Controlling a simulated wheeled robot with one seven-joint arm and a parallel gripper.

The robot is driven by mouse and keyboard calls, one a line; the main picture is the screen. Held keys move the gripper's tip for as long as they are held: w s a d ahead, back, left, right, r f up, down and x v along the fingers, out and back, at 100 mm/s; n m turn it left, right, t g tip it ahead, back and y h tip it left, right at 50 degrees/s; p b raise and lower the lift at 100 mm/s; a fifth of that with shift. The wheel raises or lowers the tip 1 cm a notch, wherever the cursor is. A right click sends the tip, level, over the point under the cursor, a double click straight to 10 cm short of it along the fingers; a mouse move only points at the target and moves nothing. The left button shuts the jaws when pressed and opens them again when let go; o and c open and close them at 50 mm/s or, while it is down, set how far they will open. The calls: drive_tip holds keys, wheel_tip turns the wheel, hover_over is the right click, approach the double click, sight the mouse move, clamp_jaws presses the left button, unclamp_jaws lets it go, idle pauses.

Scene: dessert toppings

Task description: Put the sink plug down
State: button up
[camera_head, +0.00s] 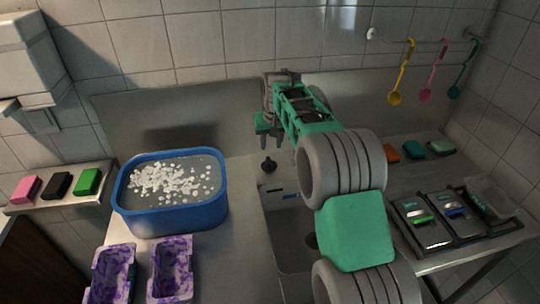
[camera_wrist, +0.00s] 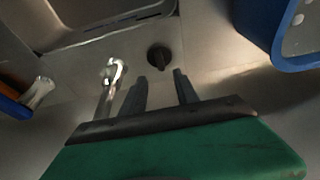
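A small dark object (camera_head: 268,164) that looks like the sink plug sits on the counter by the sink's back left corner. In the wrist view the dark round plug (camera_wrist: 158,58) lies beyond my fingertips, apart from them, roughly in line with the gap between them. My gripper (camera_head: 269,131) hangs above it in the head view. Its two fingers (camera_wrist: 160,78) are spread with nothing between them. The sink (camera_head: 292,252) is partly hidden behind my arm.
A blue tub (camera_head: 178,217) of water with white bits stands left of the sink and shows at the wrist view's right edge (camera_wrist: 295,50). A chrome tap (camera_wrist: 112,75) is close to my left finger. Purple-stained trays (camera_head: 172,268) stand in front.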

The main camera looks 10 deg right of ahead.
drive_tip(key=s+r, duration=0.3)
drive_tip(key=s, duration=0.4)
drive_tip(key=s+r, duration=0.4)
drive_tip(key=s, duration=0.3)
drive_tip(key=s+f, duration=0.3)
drive_tip(key=s, duration=0.7)
drive_tip(key=s+f, duration=0.3)
drive_tip(key=s, duration=0.7)
drive_tip(key=shift+s+a, duration=0.25)
drive_tip(key=shift+a, duration=0.15)
